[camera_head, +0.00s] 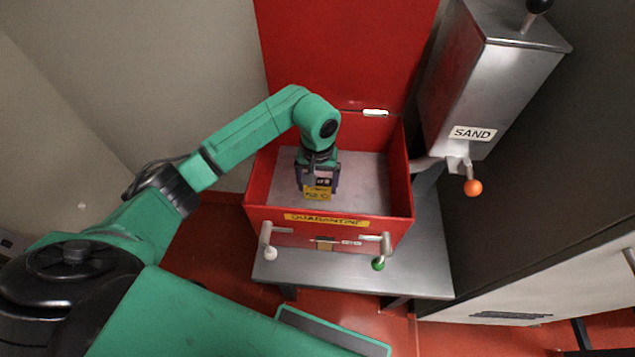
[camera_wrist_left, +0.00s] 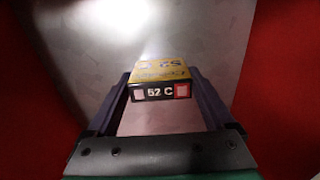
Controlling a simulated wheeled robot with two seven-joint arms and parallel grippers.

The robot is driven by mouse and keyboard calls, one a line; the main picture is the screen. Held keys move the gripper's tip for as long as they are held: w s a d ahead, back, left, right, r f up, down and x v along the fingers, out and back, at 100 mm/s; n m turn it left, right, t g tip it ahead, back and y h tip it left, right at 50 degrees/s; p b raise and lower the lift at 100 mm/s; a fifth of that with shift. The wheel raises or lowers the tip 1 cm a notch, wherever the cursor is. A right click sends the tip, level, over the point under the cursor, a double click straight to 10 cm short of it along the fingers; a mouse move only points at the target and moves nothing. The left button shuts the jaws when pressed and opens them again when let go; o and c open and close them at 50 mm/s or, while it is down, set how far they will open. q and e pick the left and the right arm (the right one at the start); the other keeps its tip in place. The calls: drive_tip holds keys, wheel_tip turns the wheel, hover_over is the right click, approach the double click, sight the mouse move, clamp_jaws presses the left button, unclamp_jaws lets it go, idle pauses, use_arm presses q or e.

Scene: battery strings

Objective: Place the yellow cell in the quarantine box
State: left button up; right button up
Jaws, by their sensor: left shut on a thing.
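The yellow cell (camera_head: 318,191) is inside the red quarantine box, toward its left half. In the left wrist view the cell (camera_wrist_left: 160,82) shows a yellow top and a dark end face with a "52 C" display. My left gripper (camera_head: 317,182) reaches down into the box and is shut on the cell, one finger on each side. The quarantine box (camera_head: 328,232) is open, its red lid (camera_head: 345,50) raised at the back, with a yellow "QUARANTINE" label on the front. I cannot tell whether the cell touches the box floor (camera_wrist_left: 225,45). My right gripper is not in view.
The box stands on a grey metal table (camera_head: 425,275). A metal "SAND" hopper (camera_head: 485,85) with an orange-knobbed lever (camera_head: 473,187) stands close at the right. Two front latches (camera_head: 268,240) have white and green knobs. The right part of the box floor is clear.

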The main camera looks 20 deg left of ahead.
sight(318, 183)
use_arm(q)
drive_tip(key=o, duration=1.3)
drive_tip(key=shift+f, duration=0.15)
drive_tip(key=shift+c, duration=0.2)
drive_tip(key=shift+o, duration=0.7)
drive_tip(key=shift+r, duration=0.4)
wheel_tip(318, 183, up, 12)
drive_tip(key=shift+f, duration=0.15)
